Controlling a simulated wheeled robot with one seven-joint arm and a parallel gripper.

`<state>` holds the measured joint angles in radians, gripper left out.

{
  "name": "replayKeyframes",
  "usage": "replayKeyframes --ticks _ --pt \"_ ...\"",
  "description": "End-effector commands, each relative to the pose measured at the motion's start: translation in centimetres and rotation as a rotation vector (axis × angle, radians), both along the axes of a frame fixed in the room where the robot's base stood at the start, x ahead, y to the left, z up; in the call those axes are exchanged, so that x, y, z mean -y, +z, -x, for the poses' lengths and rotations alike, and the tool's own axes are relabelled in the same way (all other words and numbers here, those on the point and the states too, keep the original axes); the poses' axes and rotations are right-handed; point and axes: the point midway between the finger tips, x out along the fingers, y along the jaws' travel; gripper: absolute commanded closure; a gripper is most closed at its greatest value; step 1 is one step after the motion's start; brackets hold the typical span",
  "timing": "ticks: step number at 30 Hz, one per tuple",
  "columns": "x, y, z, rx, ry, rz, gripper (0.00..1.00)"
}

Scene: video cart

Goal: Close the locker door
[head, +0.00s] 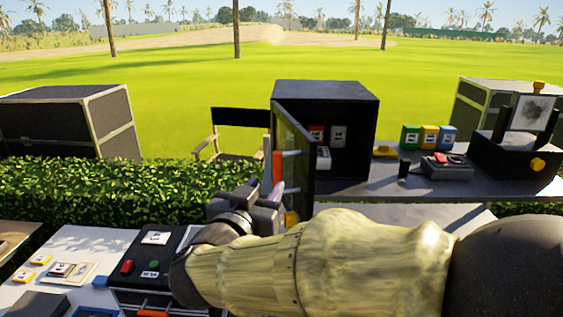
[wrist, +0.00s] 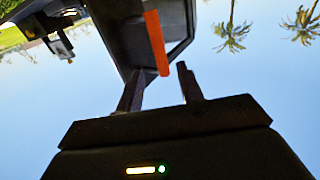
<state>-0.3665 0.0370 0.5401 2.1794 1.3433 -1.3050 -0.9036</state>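The locker (head: 350,90) is a black box on the grey table, with its front open toward me. Its door (head: 293,150) is swung wide open on the left side and sticks out toward me. An orange handle (head: 277,168) stands upright on the door; it also shows in the wrist view (wrist: 156,42). My gripper (head: 272,190) is at the lower part of the door, near the handle. In the wrist view my gripper (wrist: 160,85) is open, its two fingers apart. The handle's end appears between the fingertips; I cannot tell whether they touch.
Inside the locker are small red and white labelled items (head: 338,135). To its right on the table (head: 400,185) stand green, yellow and blue boxes (head: 428,137) and a black device (head: 515,160). A control panel (head: 150,255) is at lower left, and a hedge (head: 110,190) behind it.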

Motion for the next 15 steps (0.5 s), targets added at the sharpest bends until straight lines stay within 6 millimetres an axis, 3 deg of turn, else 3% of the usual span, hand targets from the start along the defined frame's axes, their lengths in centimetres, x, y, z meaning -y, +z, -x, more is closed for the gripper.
replayKeyframes --ticks 9,15 --pt "1.8 0.2 -5.4 -0.003 -0.002 0.001 0.63" --pt "2.4 0.2 -7.5 0.0 0.001 0.0 0.63"
